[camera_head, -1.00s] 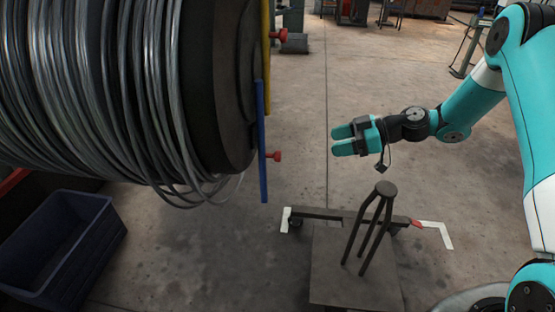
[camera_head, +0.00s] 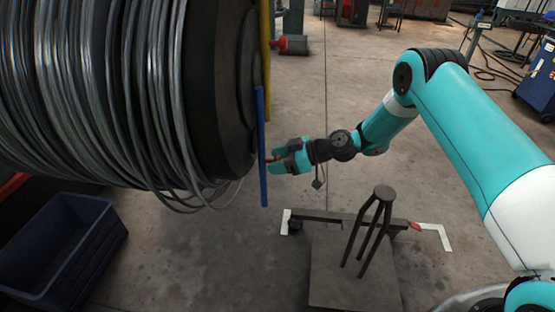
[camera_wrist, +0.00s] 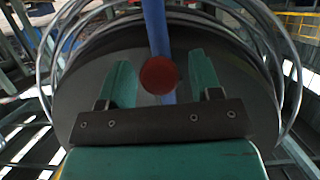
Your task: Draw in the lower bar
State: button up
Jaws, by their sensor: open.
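The lower bar is a blue upright bar (camera_head: 262,150) on the end face of the large dark drum (camera_head: 218,90). In the wrist view the blue bar (camera_wrist: 155,25) runs up behind a round red knob (camera_wrist: 159,75). My gripper (camera_head: 275,160) is open at the blue bar, with its teal fingers pointing left towards it. In the wrist view the knob sits between the two fingers (camera_wrist: 160,80), with gaps visible on both sides. In the head view the fingers mostly hide the knob.
Loops of grey wire (camera_head: 110,90) are wound on the drum, some hanging loose below. A dark blue bin (camera_head: 65,250) stands lower left. A dark stand with legs (camera_head: 375,230) is on a plate below my arm. Open floor lies to the right.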

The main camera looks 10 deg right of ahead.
aim_at(278, 157)
jog(key=shift+a, duration=0.1)
grip_shut()
notch_tip(278, 157, up, 19)
jog(key=p, duration=0.4)
jog(key=shift+w+p, duration=0.15)
jog(key=shift+p, duration=0.25)
jog(key=shift+c, duration=0.6)
grip_release()
jog(key=shift+o, duration=0.6)
jog(key=shift+f, duration=0.2)
jog(key=b+v, duration=0.3)
jog(key=v, duration=1.4)
jog(key=shift+d, duration=0.25)
jog(key=shift+a+r, duration=0.1)
